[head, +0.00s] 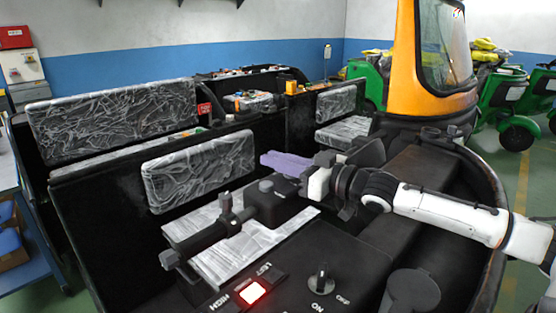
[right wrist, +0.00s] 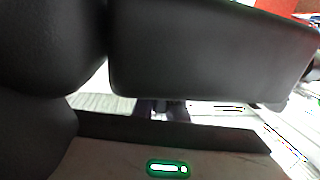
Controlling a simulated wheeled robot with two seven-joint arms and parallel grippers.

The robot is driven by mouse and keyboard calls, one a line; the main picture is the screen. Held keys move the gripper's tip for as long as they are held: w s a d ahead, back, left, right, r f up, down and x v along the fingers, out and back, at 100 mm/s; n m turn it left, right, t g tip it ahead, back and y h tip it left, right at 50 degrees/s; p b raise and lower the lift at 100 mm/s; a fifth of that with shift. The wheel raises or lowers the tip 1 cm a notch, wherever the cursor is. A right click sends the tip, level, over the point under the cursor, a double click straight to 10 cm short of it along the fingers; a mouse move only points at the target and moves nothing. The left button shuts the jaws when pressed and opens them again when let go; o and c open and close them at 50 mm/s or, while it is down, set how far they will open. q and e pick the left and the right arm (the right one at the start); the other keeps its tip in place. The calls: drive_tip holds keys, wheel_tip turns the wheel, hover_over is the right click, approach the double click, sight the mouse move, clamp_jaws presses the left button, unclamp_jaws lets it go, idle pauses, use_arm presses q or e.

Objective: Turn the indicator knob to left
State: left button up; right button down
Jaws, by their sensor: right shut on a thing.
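My right gripper (head: 308,178) is over the rickshaw's handlebar area, at the right side of the black steering unit (head: 268,204). It is shut on a part there that its fingers mostly hide, and I cannot tell its shape. In the right wrist view large dark surfaces fill the top, with a small dark purple piece (right wrist: 160,107) below. The indicator knob cannot be clearly made out. My left gripper is not in view.
A purple block (head: 285,163) sticks out left of the gripper. A black key-like switch (head: 321,277) stands on the panel beside ON lettering. The left handlebar grip (head: 171,259) juts out to the left. A wrapped seat back (head: 199,171) lies behind. A green-lit switch (right wrist: 168,168) shows below in the wrist view.

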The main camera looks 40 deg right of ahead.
drive_tip(key=shift+a+f+n+g+y, duration=0.25)
drive_tip(key=shift+n+g+y, duration=0.15)
drive_tip(key=shift+n+y, duration=0.4)
drive_tip(key=y, duration=0.1)
drive_tip(key=n+y, duration=0.1)
drive_tip(key=shift+s+a+r+g+y, duration=0.2)
drive_tip(key=shift+g+y, duration=0.1)
drive_tip(key=shift+g, duration=0.1)
drive_tip(key=shift+s+a+n+g+y+b, duration=0.1)
drive_tip(key=shift+a+n+g+y+b, duration=0.1)
drive_tip(key=shift+n+g+y+b, duration=0.55)
drive_tip(key=shift+s+a+n+g+y+b, duration=0.15)
drive_tip(key=shift+n+g+y+b, duration=0.35)
drive_tip(key=shift+y, duration=0.45)
drive_tip(key=shift+n, duration=0.25)
drive_tip(key=shift+r, duration=0.1)
drive_tip(key=c, duration=1.8)
unclamp_jaws()
drive_tip(key=shift+o, duration=0.2)
